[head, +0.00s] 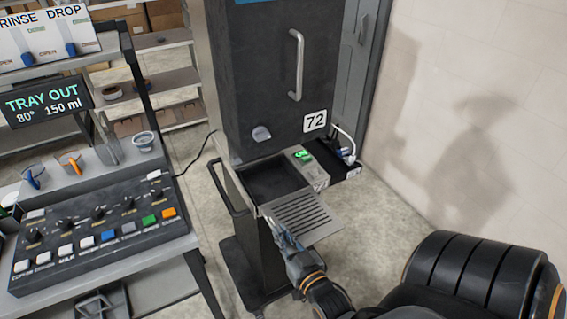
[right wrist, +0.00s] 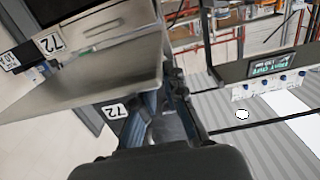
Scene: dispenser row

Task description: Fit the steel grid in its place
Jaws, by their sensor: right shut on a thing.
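The steel grid (head: 305,215) is a flat slotted plate. My right gripper (head: 283,238) is shut on its near left edge and holds it roughly level, in front of and to the right of the dark open recess (head: 272,181) of dispenser 72 (head: 265,80). The grid's far left corner overlaps the recess's near rim in the picture; whether they touch I cannot tell. In the right wrist view the grid (right wrist: 100,75) is a wide metal plate reaching left from the fingers (right wrist: 172,95). My left gripper is not in view.
A green-lit module (head: 304,156) sits right of the recess. A handle bar (head: 228,185) sticks out on its left. A button console (head: 100,235) stands at left, below a display (head: 42,103) reading "TRAY OUT". The floor at right is clear up to the wall.

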